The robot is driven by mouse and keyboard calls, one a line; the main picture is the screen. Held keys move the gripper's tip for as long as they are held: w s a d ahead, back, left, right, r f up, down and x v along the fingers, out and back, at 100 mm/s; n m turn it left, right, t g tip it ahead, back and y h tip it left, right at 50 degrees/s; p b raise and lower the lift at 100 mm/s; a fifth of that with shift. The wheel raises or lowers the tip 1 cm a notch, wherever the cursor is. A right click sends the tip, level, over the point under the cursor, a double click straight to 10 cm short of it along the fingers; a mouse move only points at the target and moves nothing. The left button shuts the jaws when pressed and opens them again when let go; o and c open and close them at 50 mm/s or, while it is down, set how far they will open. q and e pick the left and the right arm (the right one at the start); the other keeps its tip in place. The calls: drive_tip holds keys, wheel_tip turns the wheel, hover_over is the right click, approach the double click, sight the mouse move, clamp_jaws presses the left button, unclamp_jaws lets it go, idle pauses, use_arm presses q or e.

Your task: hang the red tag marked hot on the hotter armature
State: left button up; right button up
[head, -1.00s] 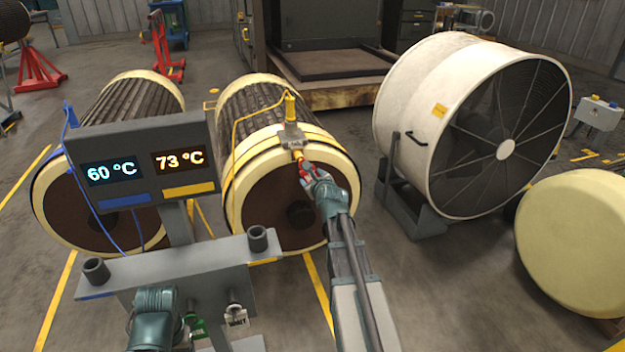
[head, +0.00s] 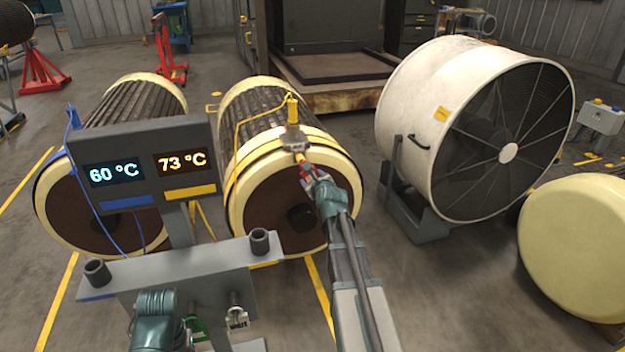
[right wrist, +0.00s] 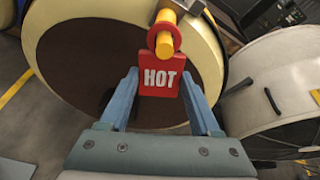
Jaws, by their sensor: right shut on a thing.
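The red tag marked HOT (right wrist: 161,78) is between the fingers of my right gripper (right wrist: 161,98). Its ring appears to be around the yellow peg (right wrist: 164,22), whose tip shows in front of the ring. The peg is on the front upper rim of the right armature (head: 290,180). The right gripper also shows in the head view (head: 309,174), just below the peg. The display (head: 140,168) reads 60 °C over a blue bar and 73 °C over a yellow bar. A blue cable runs to the left armature (head: 95,215), a yellow one to the right. My left gripper (head: 155,310) is low; its fingers are not clear.
A stand (head: 185,265) with two posts is in front, with a green tag (head: 199,328) and a WAIT tag (head: 237,319) low on it. A large white fan (head: 412,125) is to the right, a cream-ended cylinder (head: 575,245) beyond. Floor between right armature and fan is clear.

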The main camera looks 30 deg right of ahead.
drive_tip(key=shift+f, duration=0.25)
drive_tip(key=o, duration=1.5)
drive_tip(key=p+v, duration=0.2)
drive_tip(key=v, duration=0.7)
drive_tip(key=shift+p, duration=0.35)
idle(0.7)
